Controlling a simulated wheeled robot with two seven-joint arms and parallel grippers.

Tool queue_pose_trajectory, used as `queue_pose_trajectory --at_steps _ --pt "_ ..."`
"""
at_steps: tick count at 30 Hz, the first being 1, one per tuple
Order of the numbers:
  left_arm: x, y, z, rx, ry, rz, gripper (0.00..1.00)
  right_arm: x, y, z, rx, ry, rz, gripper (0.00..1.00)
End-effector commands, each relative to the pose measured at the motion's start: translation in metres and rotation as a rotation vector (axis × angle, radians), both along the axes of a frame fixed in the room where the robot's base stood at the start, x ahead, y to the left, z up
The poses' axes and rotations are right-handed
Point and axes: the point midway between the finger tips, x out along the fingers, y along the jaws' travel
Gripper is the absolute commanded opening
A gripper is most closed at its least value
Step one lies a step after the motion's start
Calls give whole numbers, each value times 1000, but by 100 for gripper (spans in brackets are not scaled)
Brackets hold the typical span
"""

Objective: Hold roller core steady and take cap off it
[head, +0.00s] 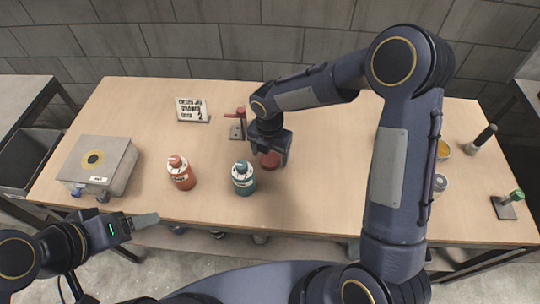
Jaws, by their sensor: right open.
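A red rounded object (269,160) stands on the table just under my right gripper, partly hidden by it. It may be the roller core or its cap; I cannot tell which. My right gripper (270,150) points down over it with its jaws open, and I cannot see whether they touch it. My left gripper (145,220) is low at the left by the table's front edge, well away from the red object. Its fingers show from the side, so their opening is unclear.
An orange bottle (181,174) and a teal bottle (243,180) stand near the front. A grey box (115,161), a sign (192,110) and a red-topped stand (238,130) are on the table. A yellow-filled bowl (443,150) and a green-knobbed stand (507,208) are at right.

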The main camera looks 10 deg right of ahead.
Motion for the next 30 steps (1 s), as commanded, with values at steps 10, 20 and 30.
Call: queue_pose_trajectory --at_steps 10,20,30 --pt "0 0 0 0 0 0 75 1 1 75 1 -5 -1 74" --pt "0 0 0 0 0 0 75 0 1 104 0 0 0 74" --pt "0 0 0 0 0 0 75 -34 -44 145 64 -52 -436 74"
